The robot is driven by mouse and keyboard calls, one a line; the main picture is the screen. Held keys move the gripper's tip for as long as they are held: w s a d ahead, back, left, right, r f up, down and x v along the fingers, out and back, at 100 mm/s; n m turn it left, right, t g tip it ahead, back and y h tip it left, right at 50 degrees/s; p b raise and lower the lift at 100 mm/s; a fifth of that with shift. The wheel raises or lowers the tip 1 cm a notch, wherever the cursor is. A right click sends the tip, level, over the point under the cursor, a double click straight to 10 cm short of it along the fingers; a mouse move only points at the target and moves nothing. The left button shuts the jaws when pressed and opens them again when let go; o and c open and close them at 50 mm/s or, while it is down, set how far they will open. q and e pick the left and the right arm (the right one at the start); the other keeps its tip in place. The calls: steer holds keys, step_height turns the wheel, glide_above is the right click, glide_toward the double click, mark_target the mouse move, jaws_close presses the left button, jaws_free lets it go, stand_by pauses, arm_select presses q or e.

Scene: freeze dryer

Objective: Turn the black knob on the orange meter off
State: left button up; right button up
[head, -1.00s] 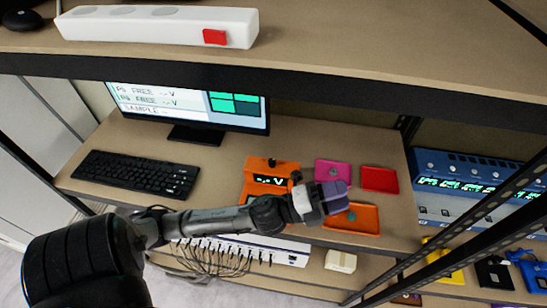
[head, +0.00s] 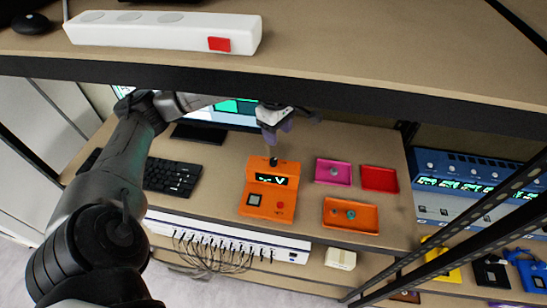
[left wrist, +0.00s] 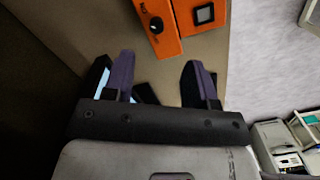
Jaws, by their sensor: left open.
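The orange meter (head: 258,201) stands on the middle shelf, its display lit. The black knob (head: 273,162) is at its back edge, on the top. The left wrist view shows part of the orange meter (left wrist: 168,46) with the black knob (left wrist: 156,25), which has a light mark on it. My left gripper (head: 277,130) is just behind and above the knob, under the upper shelf. In the left wrist view my left gripper (left wrist: 157,72) has its two purple fingers apart with nothing between them, and the knob lies beyond the gap. My right gripper is not in view.
The upper shelf's front edge (head: 330,94) is close above my left gripper. A monitor and a keyboard (head: 172,177) are to the left. Pink (head: 333,172), red (head: 379,179) and orange (head: 350,227) trays lie right of the meter. A power strip (head: 163,31) is on the upper shelf.

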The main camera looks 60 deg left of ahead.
mark_target(274, 160)
arm_select(q)
steer(key=shift+y, duration=0.4)
steer(key=f, duration=0.4)
steer(key=a+f+p, duration=0.1)
steer(key=f, duration=0.8)
steer(key=shift+s+a, duration=0.2)
steer(key=shift+c, duration=0.5)
